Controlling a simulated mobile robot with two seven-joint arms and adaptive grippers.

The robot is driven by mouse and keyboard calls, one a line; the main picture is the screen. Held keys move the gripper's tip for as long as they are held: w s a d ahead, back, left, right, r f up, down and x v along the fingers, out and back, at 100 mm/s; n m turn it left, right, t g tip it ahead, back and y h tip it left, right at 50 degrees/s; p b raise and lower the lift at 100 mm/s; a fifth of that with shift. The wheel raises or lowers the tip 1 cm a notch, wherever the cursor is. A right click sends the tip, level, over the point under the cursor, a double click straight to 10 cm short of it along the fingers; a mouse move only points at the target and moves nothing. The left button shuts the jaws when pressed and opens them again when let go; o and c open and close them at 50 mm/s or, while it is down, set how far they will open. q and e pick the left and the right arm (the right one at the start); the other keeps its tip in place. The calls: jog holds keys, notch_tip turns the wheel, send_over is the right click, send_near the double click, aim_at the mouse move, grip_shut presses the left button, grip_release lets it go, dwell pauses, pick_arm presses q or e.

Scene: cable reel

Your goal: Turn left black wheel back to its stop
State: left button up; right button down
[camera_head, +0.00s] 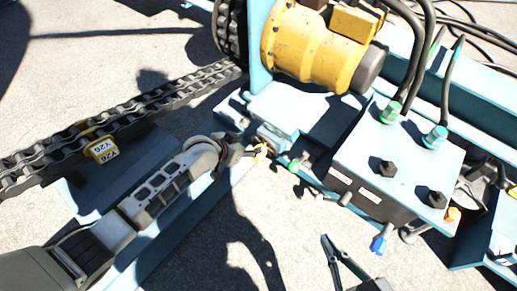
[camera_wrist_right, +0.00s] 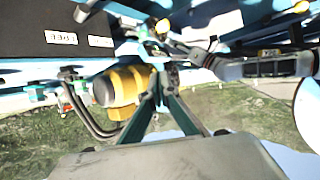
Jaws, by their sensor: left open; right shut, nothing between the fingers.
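Two black wheels sit on top of the blue block (camera_head: 352,140) in the head view. The left black wheel (camera_head: 388,167) is near the block's middle, and the right black wheel (camera_head: 437,198) is near its right corner. My left gripper (camera_head: 246,152) is open, left of the block, close to a small yellow part (camera_head: 262,152); whether they touch is unclear. My right gripper (camera_head: 326,239) is shut and empty, below the block's front face and apart from both wheels. Its fingers (camera_wrist_right: 158,75) meet in the right wrist view, where neither wheel can be made out.
A yellow motor (camera_head: 312,47) stands behind the block. Hoses with green (camera_head: 390,111) and blue (camera_head: 434,136) fittings rise from the block's back. A heavy chain (camera_head: 130,118) runs at the left.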

pick_arm(q)
jog(key=shift+g, duration=0.3)
jog(key=d+f+b, duration=0.1)
jog(key=f, duration=0.2)
jog(key=w+d+f+b, duration=0.1)
jog(key=f+b, duration=0.1)
jog(key=f, duration=0.1)
jog(key=d+f+b, duration=0.1)
jog(key=f, duration=0.3)
jog(key=shift+w+b, duration=0.15)
jog(key=shift+b, duration=0.2)
jog(key=shift+w+f, duration=0.15)
jog(key=shift+w, duration=0.05)
jog(key=shift+w+d+r, duration=0.15)
jog(key=shift+w+r, duration=0.05)
jog(key=shift+w, duration=0.1)
pick_arm(e)
jog(key=a+m, duration=0.1)
jog(key=s+a+m, duration=0.1)
jog(key=a+m, duration=0.1)
jog(key=a+f+m+y, duration=0.1)
jog(key=a, duration=0.1)
jog(key=shift+s+a+f+m, duration=0.1)
jog(key=shift+s+a+m, duration=0.1)
jog(key=shift+s+m, duration=0.1)
pick_arm(q)
grip_shut()
